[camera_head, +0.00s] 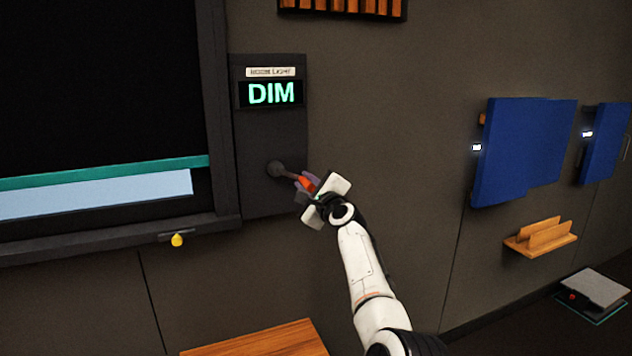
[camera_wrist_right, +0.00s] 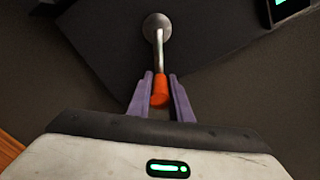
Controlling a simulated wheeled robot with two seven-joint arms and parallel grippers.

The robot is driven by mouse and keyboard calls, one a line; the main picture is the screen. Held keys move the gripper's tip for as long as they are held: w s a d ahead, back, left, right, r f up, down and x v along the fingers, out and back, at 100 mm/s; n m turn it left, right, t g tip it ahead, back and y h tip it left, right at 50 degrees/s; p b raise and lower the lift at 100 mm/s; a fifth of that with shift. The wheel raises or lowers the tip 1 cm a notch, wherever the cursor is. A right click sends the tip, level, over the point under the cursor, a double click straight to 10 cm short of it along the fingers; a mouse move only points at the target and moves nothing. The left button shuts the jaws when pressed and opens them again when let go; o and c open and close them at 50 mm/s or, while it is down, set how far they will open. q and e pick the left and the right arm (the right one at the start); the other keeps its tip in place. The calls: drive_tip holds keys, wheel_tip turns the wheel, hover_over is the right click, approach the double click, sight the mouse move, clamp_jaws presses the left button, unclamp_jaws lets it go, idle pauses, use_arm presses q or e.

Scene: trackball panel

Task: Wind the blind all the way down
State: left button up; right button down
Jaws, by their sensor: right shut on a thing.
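The dark blind (camera_head: 100,80) hangs in a black frame at the left of the head view. A teal bar (camera_head: 105,171) crosses its lower part, with a pale blue strip (camera_head: 100,196) below the bar and the frame's sill just under that. The wall panel (camera_head: 268,130) beside it carries a metal crank (camera_head: 277,169), also seen in the right wrist view (camera_wrist_right: 158,28). Its orange knob (camera_wrist_right: 160,92) points down in the wrist view. My right gripper (camera_head: 305,184) has its purple fingers on either side of the knob and is shut on it. My left gripper is out of view.
A lit display (camera_head: 271,93) on the panel reads DIM. A yellow pull (camera_head: 177,240) hangs under the sill. A wooden surface (camera_head: 255,340) lies below. Blue panels (camera_head: 525,150) and a wooden wall holder (camera_head: 541,236) are at the right.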

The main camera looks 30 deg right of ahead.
drive_tip(key=shift+a+f+m, duration=0.3)
drive_tip(key=shift+f+m, duration=0.2)
drive_tip(key=shift+m, duration=0.3)
drive_tip(key=shift+a+f+m, duration=0.1)
drive_tip(key=shift+m, duration=0.2)
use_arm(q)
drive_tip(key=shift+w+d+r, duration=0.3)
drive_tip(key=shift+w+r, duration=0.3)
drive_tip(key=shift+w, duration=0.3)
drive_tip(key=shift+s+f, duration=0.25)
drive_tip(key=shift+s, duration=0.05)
use_arm(e)
drive_tip(key=c, duration=1.6)
unclamp_jaws()
drive_tip(key=shift+w+f, duration=0.1)
